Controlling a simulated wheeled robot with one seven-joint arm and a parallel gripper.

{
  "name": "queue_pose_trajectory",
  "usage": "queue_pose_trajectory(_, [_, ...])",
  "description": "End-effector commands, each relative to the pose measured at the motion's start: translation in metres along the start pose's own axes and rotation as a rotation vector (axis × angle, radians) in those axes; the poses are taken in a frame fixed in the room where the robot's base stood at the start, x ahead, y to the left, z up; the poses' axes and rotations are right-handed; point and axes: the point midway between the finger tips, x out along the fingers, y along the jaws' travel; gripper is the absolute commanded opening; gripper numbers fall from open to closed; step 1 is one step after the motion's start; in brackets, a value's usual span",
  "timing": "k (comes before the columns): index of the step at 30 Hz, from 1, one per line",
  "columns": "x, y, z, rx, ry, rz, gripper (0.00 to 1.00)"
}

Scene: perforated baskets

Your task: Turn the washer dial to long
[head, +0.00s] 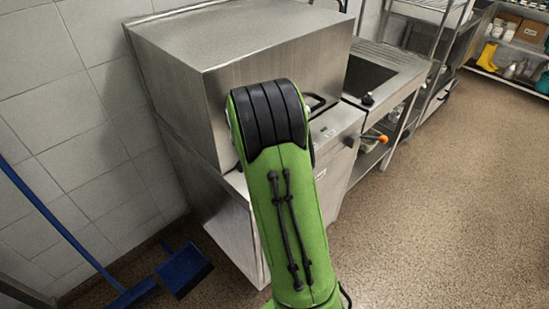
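The washer (180,52) is a large stainless steel box-shaped machine against the tiled wall, with a black handle (317,101) on its right side. Its front panel (338,122) below the hood shows a small greenish mark. I cannot make out the dial or its setting; my arm covers part of the machine. My green arm with a black joint rises from the bottom middle in front of the washer. My gripper does not show.
A steel counter with a sink (367,78) adjoins the washer on the right. An orange-tipped item (376,137) sticks out near the counter's front. A blue broom and dustpan (185,268) are at the lower left. The brown floor (450,210) at right is clear.

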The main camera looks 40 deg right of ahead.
Motion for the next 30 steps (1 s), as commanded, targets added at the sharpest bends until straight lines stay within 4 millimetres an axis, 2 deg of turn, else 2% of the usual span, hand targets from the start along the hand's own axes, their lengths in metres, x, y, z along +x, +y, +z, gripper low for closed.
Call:
queue_pose_trajectory(14, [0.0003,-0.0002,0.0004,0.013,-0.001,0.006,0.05])
queue_pose_trajectory(15, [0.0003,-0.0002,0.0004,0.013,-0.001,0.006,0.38])
queue_pose_trajectory(19, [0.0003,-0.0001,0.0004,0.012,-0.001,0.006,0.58])
queue_pose_trajectory(27, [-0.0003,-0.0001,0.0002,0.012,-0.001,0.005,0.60])
queue_pose_trajectory(30, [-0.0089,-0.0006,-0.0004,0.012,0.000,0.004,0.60])
